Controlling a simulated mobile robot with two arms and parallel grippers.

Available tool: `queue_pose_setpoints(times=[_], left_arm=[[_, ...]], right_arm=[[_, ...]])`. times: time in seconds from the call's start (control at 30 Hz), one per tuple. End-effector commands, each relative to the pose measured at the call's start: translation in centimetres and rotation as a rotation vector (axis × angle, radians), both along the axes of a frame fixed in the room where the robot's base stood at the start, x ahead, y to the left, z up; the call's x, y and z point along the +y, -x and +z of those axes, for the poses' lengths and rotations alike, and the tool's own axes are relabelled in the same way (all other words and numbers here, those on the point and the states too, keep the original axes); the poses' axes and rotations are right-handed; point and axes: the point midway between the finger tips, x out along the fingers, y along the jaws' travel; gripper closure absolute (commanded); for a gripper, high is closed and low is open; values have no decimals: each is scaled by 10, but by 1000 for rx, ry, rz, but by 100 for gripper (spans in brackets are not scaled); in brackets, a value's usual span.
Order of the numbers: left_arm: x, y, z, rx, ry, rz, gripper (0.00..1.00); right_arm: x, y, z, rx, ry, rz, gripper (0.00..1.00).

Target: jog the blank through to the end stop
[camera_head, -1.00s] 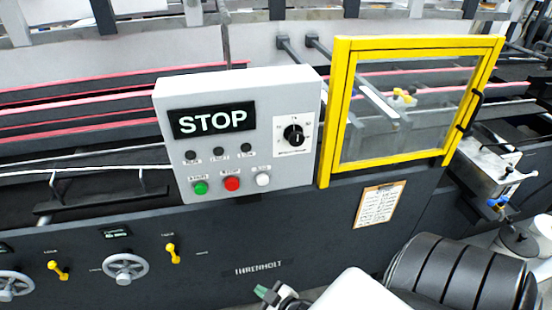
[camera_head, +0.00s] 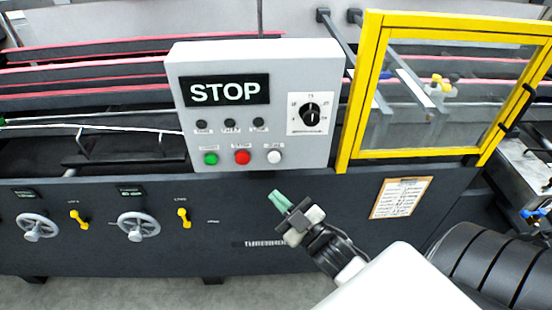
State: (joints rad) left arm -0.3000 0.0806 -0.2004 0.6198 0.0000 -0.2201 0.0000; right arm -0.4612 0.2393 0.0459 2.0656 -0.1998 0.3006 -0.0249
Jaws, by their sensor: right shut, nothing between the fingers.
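The grey control box (camera_head: 255,105) of the folder gluer carries a display (camera_head: 223,92) reading STOP. Below it sit a green button (camera_head: 210,159), a red button (camera_head: 242,157) and a white button (camera_head: 274,157). A black rotary knob (camera_head: 310,115) is at the box's right side. No blank can be made out, and the end stop cannot be identified. My right gripper (camera_head: 279,200) has green fingertips, shut and empty. It shows below the white button, in front of the dark machine panel, apart from the box in the picture. My left gripper is not in view.
A yellow-framed clear guard (camera_head: 372,95) stands shut at the right of the box. Red belts (camera_head: 90,64) run behind it to the left. Handwheels (camera_head: 138,225) and yellow levers (camera_head: 183,217) line the lower panel. A clipboard sheet (camera_head: 400,198) hangs at the right.

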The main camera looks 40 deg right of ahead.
Motion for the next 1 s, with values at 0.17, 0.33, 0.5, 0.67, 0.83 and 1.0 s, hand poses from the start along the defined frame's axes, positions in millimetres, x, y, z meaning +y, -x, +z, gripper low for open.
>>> queue_pose_setpoints(times=[0.17,0.33,0.5,0.67,0.83,1.0], left_arm=[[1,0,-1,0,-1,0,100],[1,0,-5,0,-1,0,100],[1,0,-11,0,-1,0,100],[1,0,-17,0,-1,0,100],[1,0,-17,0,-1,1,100],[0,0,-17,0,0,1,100]], right_arm=[[-1,-2,-1,1,0,0,100],[-8,-14,-2,0,3,0,100],[-21,-35,-3,-1,3,0,100],[-33,-53,-2,-1,3,-1,100],[-41,-68,-1,1,0,0,100],[-46,-74,-1,2,0,0,100]])
